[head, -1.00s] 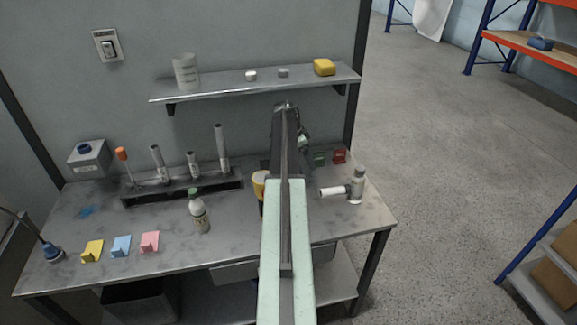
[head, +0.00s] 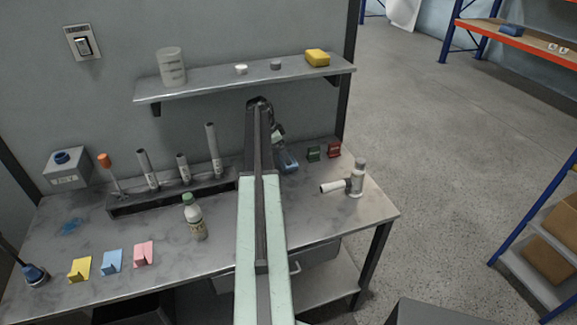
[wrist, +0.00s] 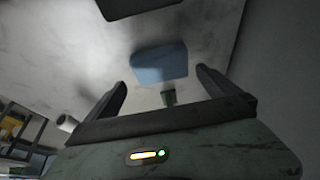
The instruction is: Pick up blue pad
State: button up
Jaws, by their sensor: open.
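A blue pad (wrist: 160,64) shows in the wrist view, ahead of my gripper (wrist: 161,79) and between the lines of its two dark fingers. The fingers are spread apart and do not touch it. In the head view, a blue-grey shape (head: 289,164) at the back of the bench, just below my wrist, appears to be this pad; my arm partly covers that spot. A smaller light-blue piece (head: 112,261) stands between a yellow one (head: 80,269) and a pink one (head: 143,254) at the front left.
Green (head: 313,153) and red (head: 334,150) holders stand right of my gripper. A grey bottle-like tool (head: 356,178) is near the bench's right end. A tube rack (head: 172,191) and a green-capped bottle (head: 195,218) are left of my arm. A wall shelf (head: 250,82) hangs above.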

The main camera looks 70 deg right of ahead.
aim_at(295, 166)
jog(key=b+x, duration=0.4)
jog(key=x, duration=0.1)
jog(key=shift+w+f, duration=0.2)
jog(key=shift+r, duration=0.2)
jog(key=c, duration=1.1)
jog(key=shift+r, duration=0.15)
